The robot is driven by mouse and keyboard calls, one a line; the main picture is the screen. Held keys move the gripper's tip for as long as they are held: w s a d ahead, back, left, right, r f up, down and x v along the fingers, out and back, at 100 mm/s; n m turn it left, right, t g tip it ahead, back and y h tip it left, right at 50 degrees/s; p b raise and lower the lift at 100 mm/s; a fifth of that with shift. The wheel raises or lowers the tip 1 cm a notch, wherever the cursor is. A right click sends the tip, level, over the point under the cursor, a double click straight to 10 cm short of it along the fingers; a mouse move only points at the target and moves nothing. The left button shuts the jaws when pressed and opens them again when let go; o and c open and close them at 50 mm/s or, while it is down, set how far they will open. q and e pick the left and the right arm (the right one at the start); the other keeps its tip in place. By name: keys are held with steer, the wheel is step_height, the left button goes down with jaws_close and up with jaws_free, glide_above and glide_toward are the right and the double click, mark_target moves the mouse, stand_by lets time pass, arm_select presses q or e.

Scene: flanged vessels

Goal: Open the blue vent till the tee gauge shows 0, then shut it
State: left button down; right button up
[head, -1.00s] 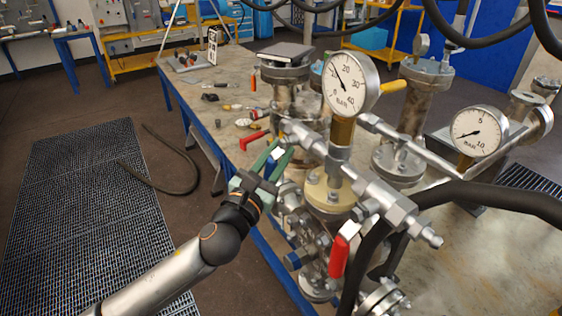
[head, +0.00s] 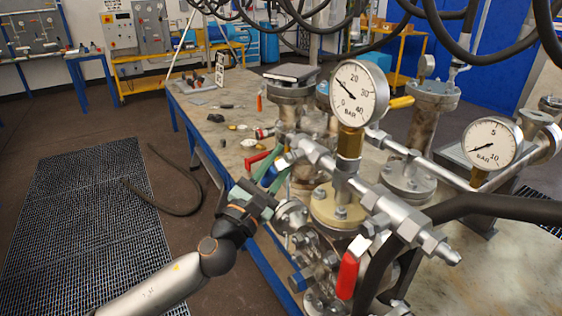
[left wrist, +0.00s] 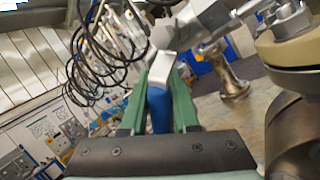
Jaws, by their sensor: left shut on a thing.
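My left gripper (head: 274,168) has green fingers and is at the left end of the metal tee fitting (head: 375,200). In the left wrist view, its fingers are shut on the blue vent handle (left wrist: 158,112), which sits under a metal stem (left wrist: 163,68). In the head view the fingers mostly hide the blue handle. The tee gauge (head: 360,93), marked 0 to 40 bar, stands on a brass stem; its needle points up-left, around 10, clearly above 0. My right gripper is not in view.
A red lever (head: 347,276) hangs below the fitting. A second gauge (head: 492,143), marked to 10 bar, stands at right with its needle low. Thick black hoses (head: 500,208) cross the right and top. Loose parts lie on the table behind; floor at left is open.

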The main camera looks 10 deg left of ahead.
arm_select(q)
steer(key=c, duration=0.7)
jaws_free()
steer(key=shift+o, duration=0.2)
steer(key=b+v, duration=0.2)
steer(key=v, duration=1)
steer(key=shift+s, duration=0.25)
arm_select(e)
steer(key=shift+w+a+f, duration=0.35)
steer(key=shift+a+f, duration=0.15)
arm_select(q)
steer(key=shift+a, duration=0.1)
steer(key=shift+c, duration=0.2)
